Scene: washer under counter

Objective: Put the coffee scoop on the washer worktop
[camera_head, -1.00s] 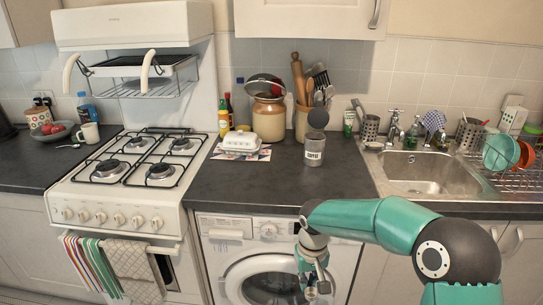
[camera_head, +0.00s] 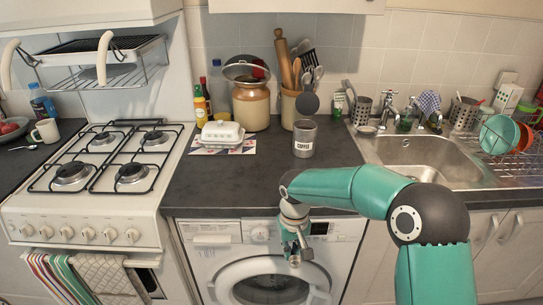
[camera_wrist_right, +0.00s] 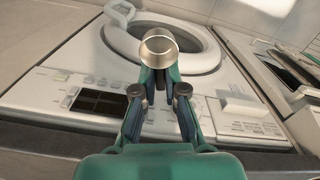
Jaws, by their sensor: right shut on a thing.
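The washer worktop (camera_head: 230,188) is the dark counter above the white washer (camera_head: 212,258), between the stove and the sink. My right gripper (camera_head: 294,252) hangs in front of the washer, below the worktop's front edge, in the head view. In the right wrist view my right gripper (camera_wrist_right: 159,76) is shut on the coffee scoop (camera_wrist_right: 159,46), whose round metallic bowl shows beyond the fingertips. The scoop's handle is mostly hidden between the fingers. In the head view the scoop is too small to make out clearly. My left gripper is not in view.
A coffee canister (camera_head: 304,138), a tan jar (camera_head: 250,105) and a white butter dish (camera_head: 222,134) stand towards the worktop's back. The front and left of the worktop are bare. The stove (camera_head: 85,195) is left, the sink (camera_head: 420,155) right.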

